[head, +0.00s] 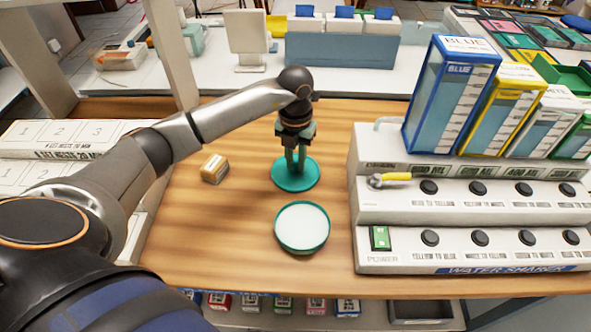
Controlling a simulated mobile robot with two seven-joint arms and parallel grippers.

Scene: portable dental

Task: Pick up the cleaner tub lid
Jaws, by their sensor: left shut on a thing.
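The cleaner tub lid (284,179) is a flat teal disc on or just above the wooden table, near its middle; I cannot tell whether it touches the wood. My left gripper (295,168) comes down on it from above and is shut on it, with the fingers near upright. The tub (302,227), a round teal container with white inside, stands open just in front of the lid. My right gripper is not in view.
A small tan box (214,168) lies left of the lid. A white water sharer unit (460,215) with black knobs and tall coloured boxes fills the right side. White numbered boxes (60,140) stand at the left. The wood (215,240) left of the tub is clear.

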